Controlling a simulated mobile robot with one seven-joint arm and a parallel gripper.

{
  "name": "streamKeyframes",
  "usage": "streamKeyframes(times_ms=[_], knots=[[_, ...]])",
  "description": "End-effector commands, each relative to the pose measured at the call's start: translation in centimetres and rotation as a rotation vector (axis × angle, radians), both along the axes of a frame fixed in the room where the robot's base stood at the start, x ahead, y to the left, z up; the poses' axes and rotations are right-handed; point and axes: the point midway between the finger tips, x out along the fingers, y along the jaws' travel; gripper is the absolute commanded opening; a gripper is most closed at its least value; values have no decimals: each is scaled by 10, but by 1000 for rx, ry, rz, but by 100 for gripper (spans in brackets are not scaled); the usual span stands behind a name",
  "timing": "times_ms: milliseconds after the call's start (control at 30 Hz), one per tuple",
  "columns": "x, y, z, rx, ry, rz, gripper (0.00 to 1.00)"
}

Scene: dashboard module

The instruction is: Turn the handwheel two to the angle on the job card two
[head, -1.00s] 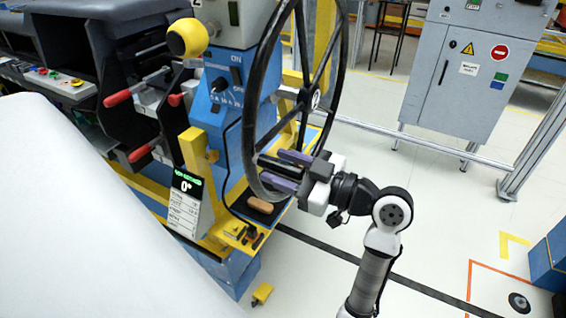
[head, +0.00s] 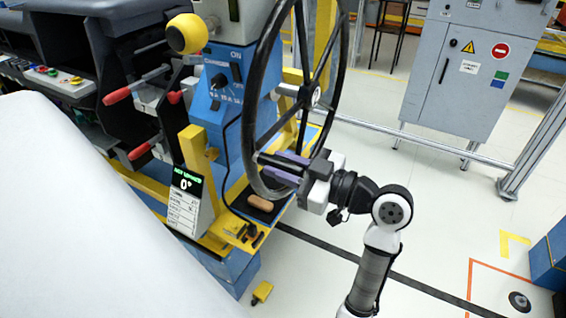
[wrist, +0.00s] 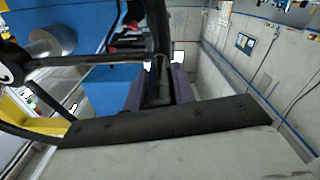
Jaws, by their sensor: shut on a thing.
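The handwheel (head: 257,82) is a large black spoked wheel on the blue machine, seen at a slant in the head view. Its rim (wrist: 156,50) also crosses the middle of the wrist view. My gripper (head: 283,167) is at the lower part of the rim, its purple fingers shut on the wheel there. The job card (head: 183,207) is a white sheet on the yellow frame. The card's printed lines are too small to read.
A yellow ball knob (head: 187,34) and red-handled levers (head: 118,98) are to the left of the wheel. A grey cabinet (head: 452,85) stands behind a rail at the right. A white surface (head: 75,220) fills the lower left. The floor at the right is mostly clear.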

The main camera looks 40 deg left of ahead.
Motion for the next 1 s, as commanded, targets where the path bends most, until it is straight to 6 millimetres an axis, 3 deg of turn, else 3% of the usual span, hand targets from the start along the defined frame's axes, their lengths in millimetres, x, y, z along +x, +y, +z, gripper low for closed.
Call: streamKeyframes(times_ms=[600,1000], knots=[[10,2,-85,58,-257,1,0],[26,6,-123,86,-370,3,0]])
